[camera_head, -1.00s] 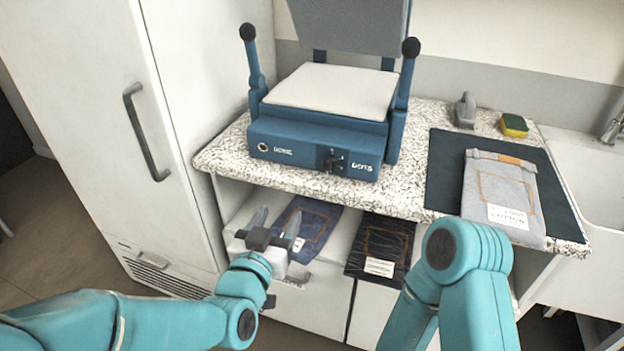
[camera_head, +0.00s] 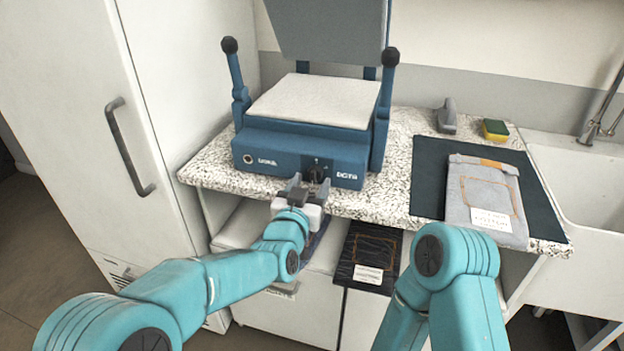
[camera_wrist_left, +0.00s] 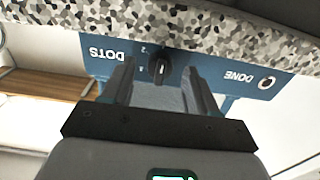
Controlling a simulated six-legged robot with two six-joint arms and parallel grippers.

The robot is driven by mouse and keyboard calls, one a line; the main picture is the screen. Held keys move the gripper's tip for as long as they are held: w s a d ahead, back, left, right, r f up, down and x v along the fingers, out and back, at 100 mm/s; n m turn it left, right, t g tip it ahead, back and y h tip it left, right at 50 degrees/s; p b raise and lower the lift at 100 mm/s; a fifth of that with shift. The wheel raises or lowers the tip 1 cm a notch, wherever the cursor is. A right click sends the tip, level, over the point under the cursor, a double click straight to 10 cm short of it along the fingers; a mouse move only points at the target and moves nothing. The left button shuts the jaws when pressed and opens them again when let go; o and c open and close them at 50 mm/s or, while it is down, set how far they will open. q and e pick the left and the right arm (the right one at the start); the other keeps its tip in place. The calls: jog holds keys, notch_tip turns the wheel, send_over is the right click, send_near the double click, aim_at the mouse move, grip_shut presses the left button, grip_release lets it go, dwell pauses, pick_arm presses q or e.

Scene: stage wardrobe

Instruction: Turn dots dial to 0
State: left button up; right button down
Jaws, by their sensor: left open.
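The dots dial (camera_head: 317,174) is a black knob on the front of the blue press (camera_head: 300,150), left of the DOTS label. It also shows in the left wrist view (camera_wrist_left: 162,69), upside down, with a light mark on the knob and a small 2 beside it; I cannot tell which number it points to. My left gripper (camera_head: 308,185) is open just in front of and below the dial. In the left wrist view its fingers (camera_wrist_left: 161,82) stand on either side of the dial, and nothing is held. My right arm shows at lower right, but its gripper is out of view.
The speckled counter (camera_head: 405,150) carries the press. A dark mat (camera_head: 425,175) with folded grey jeans (camera_head: 487,195) lies to the right, with a sponge (camera_head: 495,130) behind it. A dark folded garment (camera_head: 370,250) lies below the counter. A white cabinet (camera_head: 75,110) stands at left.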

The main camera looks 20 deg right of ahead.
pick_arm(q)
jog(key=shift+x, duration=0.9)
jog(key=c, duration=1)
